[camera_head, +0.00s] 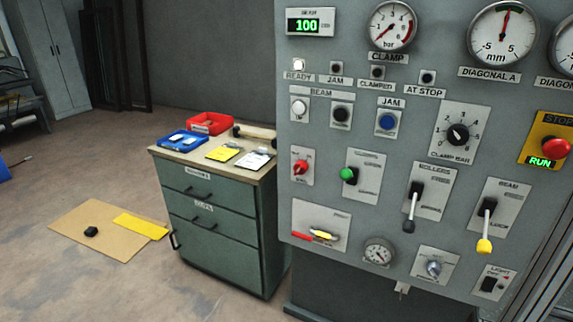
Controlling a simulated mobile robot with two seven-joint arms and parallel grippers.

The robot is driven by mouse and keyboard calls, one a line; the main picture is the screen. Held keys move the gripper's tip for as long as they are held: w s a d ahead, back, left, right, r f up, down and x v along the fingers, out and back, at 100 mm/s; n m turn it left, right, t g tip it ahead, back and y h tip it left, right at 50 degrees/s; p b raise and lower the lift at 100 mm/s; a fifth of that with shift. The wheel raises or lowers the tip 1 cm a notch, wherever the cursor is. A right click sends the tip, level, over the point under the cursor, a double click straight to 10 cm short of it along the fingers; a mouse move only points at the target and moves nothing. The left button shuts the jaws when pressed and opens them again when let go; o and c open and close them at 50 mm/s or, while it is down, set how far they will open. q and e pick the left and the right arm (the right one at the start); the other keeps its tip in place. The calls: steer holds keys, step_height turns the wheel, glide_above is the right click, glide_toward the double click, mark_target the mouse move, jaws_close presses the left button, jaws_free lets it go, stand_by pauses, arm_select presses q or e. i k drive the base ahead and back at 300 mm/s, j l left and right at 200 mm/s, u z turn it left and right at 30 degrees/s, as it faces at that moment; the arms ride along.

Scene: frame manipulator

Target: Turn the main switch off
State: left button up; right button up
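A grey control panel (335,195) fills the right of the head view. No label that I can read says main switch. A red knob (300,167) on a small pale plate sits at the panel's left; its text is too small to read. A green knob (348,174) is right of it. A black rotary knob (457,135) is marked CLAMP BAR. A red stop button (555,148) sits on a yellow plate with a green RUN display. A small black switch (490,284) is on the LIGHT plate at lower right. Neither of my grippers is in view.
Two levers, one black-tipped (411,208) and one yellow-tipped (486,222), stick out from the panel. A green drawer cabinet (215,243) with red and blue trays stands left of it. Cardboard (85,220) lies on the floor. The floor in front of the cabinet is clear.

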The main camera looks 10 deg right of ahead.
mark_target(301, 167)
steer(key=i+j+z, duration=0.1)
steer(key=i+j, duration=0.55)
steer(key=j, duration=0.15)
